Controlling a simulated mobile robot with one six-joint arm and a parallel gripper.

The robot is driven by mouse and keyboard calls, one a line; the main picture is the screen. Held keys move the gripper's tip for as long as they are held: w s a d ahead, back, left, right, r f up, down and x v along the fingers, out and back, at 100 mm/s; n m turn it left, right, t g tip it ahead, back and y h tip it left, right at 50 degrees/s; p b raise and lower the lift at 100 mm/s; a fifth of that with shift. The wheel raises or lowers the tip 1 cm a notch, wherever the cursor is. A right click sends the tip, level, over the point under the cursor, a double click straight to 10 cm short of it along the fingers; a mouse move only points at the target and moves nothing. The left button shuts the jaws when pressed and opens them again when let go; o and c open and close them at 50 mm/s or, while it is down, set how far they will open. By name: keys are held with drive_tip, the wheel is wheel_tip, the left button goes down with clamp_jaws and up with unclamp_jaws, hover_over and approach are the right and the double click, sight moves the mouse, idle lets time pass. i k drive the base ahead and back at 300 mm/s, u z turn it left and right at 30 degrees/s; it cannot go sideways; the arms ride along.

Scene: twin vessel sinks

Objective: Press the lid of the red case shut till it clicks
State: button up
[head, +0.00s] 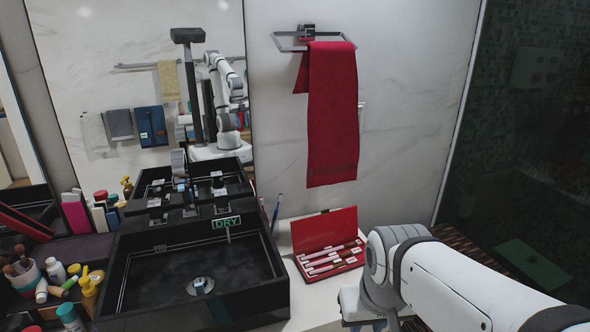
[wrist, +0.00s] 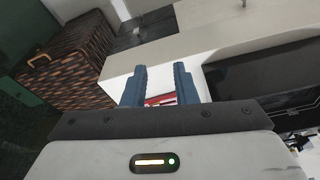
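The red case (head: 356,263) stands on the white counter right of the black sink. Its lid (head: 324,229) is raised, leaning back toward the wall. In the wrist view a small part of the red case (wrist: 160,99) shows between and beyond my fingers; the rest is hidden behind my gripper. My gripper (wrist: 159,84) has its two blue fingers apart with nothing held between them. In the head view my arm covers the area right of the case, and my fingertips cannot be made out.
The black sink (head: 118,300) with a DRY label is left of the case. A blue toothbrush (head: 277,208) stands between them. A red towel (head: 332,115) hangs above the case. Bottles and a brush cup (head: 28,277) crowd the left. A woven basket (wrist: 65,65) stands beside the counter.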

sight(327, 227)
drive_tip(key=u, duration=1.7)
drive_tip(key=k, duration=1.25)
drive_tip(key=z, duration=1.15)
drive_tip(key=i, duration=1.65)
drive_tip(key=z, duration=0.1)
